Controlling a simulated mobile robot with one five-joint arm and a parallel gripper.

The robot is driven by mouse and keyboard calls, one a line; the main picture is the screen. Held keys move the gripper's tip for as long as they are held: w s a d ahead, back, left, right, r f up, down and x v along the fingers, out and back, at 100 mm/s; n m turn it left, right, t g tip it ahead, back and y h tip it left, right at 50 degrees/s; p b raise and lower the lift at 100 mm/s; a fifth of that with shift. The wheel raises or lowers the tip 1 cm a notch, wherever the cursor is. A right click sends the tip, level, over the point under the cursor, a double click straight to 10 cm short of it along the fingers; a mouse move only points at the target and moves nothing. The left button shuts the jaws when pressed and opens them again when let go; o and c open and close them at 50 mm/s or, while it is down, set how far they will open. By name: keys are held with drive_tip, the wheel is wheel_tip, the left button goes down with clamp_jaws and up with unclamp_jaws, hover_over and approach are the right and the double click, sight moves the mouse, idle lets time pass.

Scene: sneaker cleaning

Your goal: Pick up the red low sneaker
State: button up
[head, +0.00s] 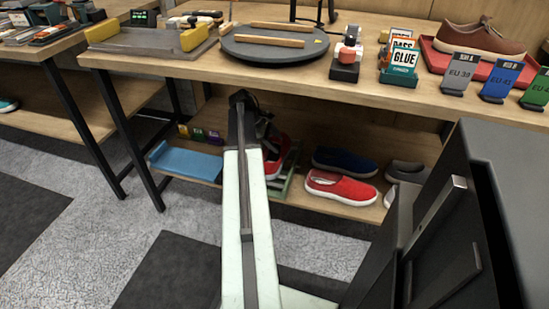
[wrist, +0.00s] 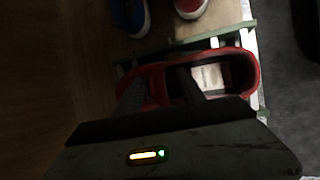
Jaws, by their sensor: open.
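A red shoe (head: 272,163) sits in a green rack on the lower shelf, partly hidden behind my arm in the head view. The wrist view shows this red shoe (wrist: 252,75) from above, with its dark opening and pale insole. My gripper (wrist: 160,88) is open, its two dark fingers over the shoe's left part; I cannot tell whether they touch it. A second red low shoe (head: 341,188) with a white sole lies to the right on the shelf; its tip (wrist: 190,8) shows at the top of the wrist view.
A blue shoe (head: 345,161) and grey shoes (head: 405,172) stand on the lower shelf (head: 215,195). A blue tray (head: 186,163) lies left of the rack.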

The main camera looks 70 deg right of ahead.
clamp_jaws()
drive_tip(key=shift+a, duration=0.1)
idle(1.2)
